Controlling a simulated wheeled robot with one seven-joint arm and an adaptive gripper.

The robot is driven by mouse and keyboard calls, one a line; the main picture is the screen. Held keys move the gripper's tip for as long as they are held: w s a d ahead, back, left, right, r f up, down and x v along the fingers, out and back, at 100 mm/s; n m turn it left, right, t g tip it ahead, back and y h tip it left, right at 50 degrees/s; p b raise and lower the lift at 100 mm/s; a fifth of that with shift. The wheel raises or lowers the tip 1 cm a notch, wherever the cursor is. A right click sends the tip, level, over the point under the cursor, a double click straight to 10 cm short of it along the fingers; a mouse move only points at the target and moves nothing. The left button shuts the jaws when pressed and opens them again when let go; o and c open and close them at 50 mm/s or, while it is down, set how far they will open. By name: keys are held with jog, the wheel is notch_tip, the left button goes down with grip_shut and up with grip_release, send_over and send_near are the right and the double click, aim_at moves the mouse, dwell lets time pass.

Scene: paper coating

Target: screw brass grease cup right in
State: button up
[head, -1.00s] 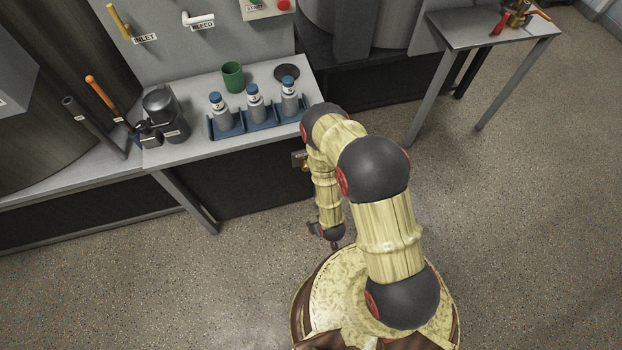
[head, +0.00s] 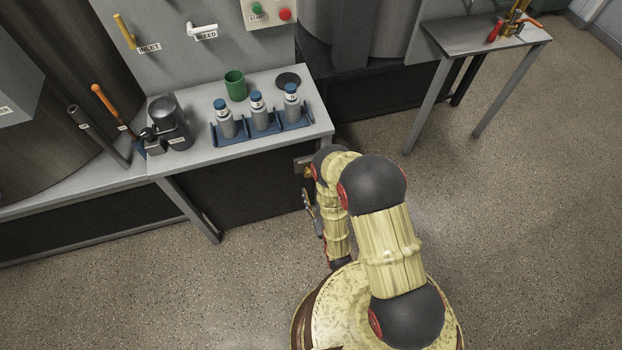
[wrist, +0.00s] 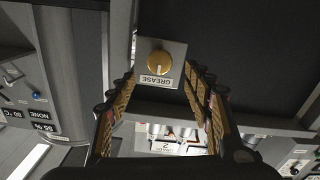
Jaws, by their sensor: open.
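The brass grease cup (wrist: 159,61) is a round golden knob with a pale mark. It sits on a light plate labelled GREASE (wrist: 155,80), upside down in the wrist view. In the head view a small brass bit of the cup (head: 309,172) shows below the bench's right end, partly hidden by my arm. My gripper (wrist: 160,73) is open, its two ribbed fingers on either side of the cup in the wrist picture. The cup appears beyond the fingertips, and I see no contact. In the head view the gripper (head: 309,208) hangs below the cup.
The bench (head: 235,148) above carries a blue rack (head: 262,136) of bottles, a green cup (head: 235,84) and a dark dish (head: 288,80). A side table (head: 475,38) with tools stands at the upper right. The floor between is clear.

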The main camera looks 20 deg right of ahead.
jog(key=w+b, duration=0.1)
jog(key=w, duration=0.5)
jog(key=shift+w, duration=0.4)
jog(key=c, duration=1.1)
jog(key=shift+c, duration=0.3)
